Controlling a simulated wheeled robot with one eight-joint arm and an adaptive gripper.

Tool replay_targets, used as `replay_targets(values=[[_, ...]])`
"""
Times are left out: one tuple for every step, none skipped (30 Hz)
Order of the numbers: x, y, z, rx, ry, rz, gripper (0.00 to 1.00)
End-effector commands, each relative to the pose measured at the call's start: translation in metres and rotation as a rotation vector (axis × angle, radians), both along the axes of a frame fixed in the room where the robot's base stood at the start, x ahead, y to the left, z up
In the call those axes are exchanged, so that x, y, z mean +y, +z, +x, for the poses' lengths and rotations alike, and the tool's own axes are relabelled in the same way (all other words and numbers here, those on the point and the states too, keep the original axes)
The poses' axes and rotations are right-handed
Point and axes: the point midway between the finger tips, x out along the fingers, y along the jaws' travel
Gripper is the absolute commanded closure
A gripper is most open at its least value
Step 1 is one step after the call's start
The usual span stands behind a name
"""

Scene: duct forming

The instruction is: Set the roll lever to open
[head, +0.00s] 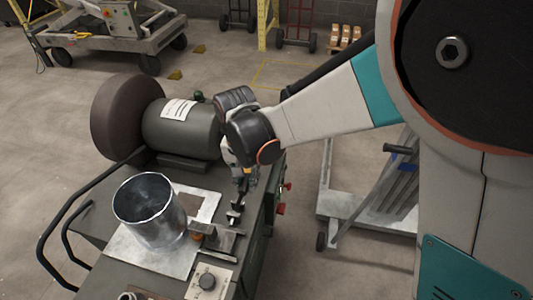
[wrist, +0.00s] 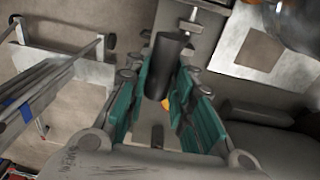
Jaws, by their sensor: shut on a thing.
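My gripper (head: 243,182) reaches down over the right part of the machine bench. In the wrist view, the teal fingers of my gripper (wrist: 166,72) stand on both sides of a dark cylindrical grip, which I take to be the roll lever (wrist: 165,58), and are shut on it. In the head view, a dark piece of the roll lever (head: 236,212) shows just below my gripper. My gripper hides its upper part. I cannot tell its setting from these views.
A shiny open metal cylinder (head: 150,212) stands on a metal plate (head: 140,253) to the left. A grey motor with a large brown wheel (head: 122,115) is behind. A cart (head: 375,210) stands on the floor to the right.

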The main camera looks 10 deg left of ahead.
Motion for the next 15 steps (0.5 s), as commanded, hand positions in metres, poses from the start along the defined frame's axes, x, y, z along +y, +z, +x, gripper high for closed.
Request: replay_targets(values=[[0.009,0.001,-0.003,0.007,0.006,0.001,1.0],[0.014,0.002,-0.002,0.007,0.007,0.001,1.0],[0.02,0.002,-0.002,0.008,0.007,0.001,1.0],[0.025,0.003,-0.002,0.008,0.007,0.001,1.0],[0.03,0.003,-0.001,0.008,0.006,0.001,1.0],[0.036,0.003,-0.001,0.009,0.006,0.002,1.0],[0.041,0.003,-0.001,0.009,0.007,0.002,1.0],[0.046,0.003,0.0,0.009,0.007,0.002,1.0],[0.052,0.002,0.0,0.009,0.006,0.002,1.0],[0.057,0.002,0.001,0.009,0.005,0.003,1.0],[0.061,0.001,0.001,0.009,0.006,0.003,1.0],[0.067,0.0,0.002,0.009,0.006,0.003,1.0],[0.071,0.0,0.002,0.009,0.006,0.003,1.0],[0.076,-0.001,0.002,0.009,0.006,0.003,1.0],[0.081,-0.002,0.003,0.009,0.005,0.004,1.0]])
